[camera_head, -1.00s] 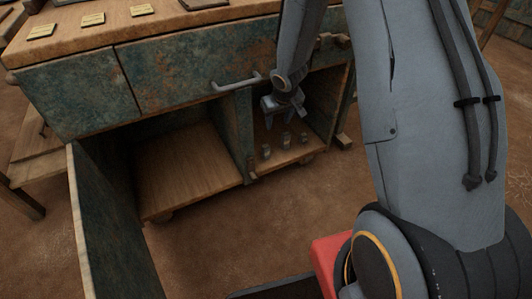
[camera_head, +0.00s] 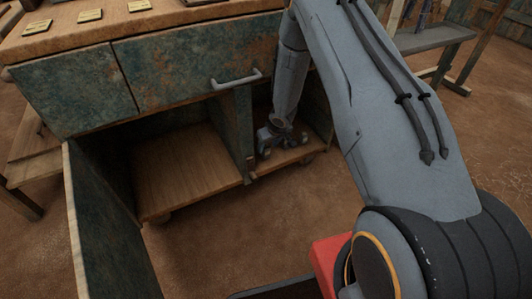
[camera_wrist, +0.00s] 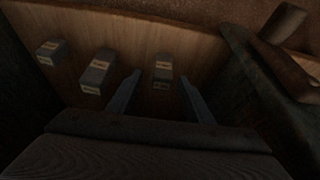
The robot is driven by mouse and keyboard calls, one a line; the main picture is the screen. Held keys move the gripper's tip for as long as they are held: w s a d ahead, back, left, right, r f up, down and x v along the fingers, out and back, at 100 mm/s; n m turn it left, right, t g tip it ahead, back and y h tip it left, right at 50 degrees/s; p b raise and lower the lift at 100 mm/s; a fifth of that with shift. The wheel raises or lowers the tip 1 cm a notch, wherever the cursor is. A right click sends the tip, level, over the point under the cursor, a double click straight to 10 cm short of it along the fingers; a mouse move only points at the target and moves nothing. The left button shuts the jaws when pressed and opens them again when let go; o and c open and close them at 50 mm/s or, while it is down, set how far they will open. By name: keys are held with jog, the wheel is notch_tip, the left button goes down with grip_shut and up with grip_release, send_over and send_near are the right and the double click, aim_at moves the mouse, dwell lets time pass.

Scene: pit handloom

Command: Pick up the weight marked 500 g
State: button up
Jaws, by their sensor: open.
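Three small grey block weights stand on a wooden shelf (camera_wrist: 130,45) in the wrist view: a left one (camera_wrist: 50,52), a middle one (camera_wrist: 97,71) and a right one (camera_wrist: 163,71). Each has pale labels, too small and dark to read, so I cannot tell which is marked 500 g. My gripper (camera_wrist: 160,87) is open, its two fingers pointing toward the right weight, which shows between the fingertips. The middle weight is just outside the left finger. In the head view my gripper (camera_head: 283,138) is low inside the right compartment and largely hides the weights.
The cabinet's middle divider (camera_head: 237,130) stands close left of my gripper. A drawer handle (camera_head: 236,80) juts out above. The left compartment floor (camera_head: 187,160) is bare, and an open door (camera_head: 110,225) sticks out at the left. Plates (camera_head: 89,15) lie on the top.

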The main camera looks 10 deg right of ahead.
aim_at(266, 150)
jog(key=b+x, duration=0.1)
jog(key=x, duration=0.1)
jog(key=b+x, duration=0.1)
jog(key=x, duration=0.1)
jog(key=shift+s+a+f, duration=0.1)
jog(key=shift+a+f, duration=0.05)
jog(key=shift+f, duration=0.25)
jog(key=shift+r, duration=0.1)
jog(key=shift+c, duration=0.5)
grip_shut()
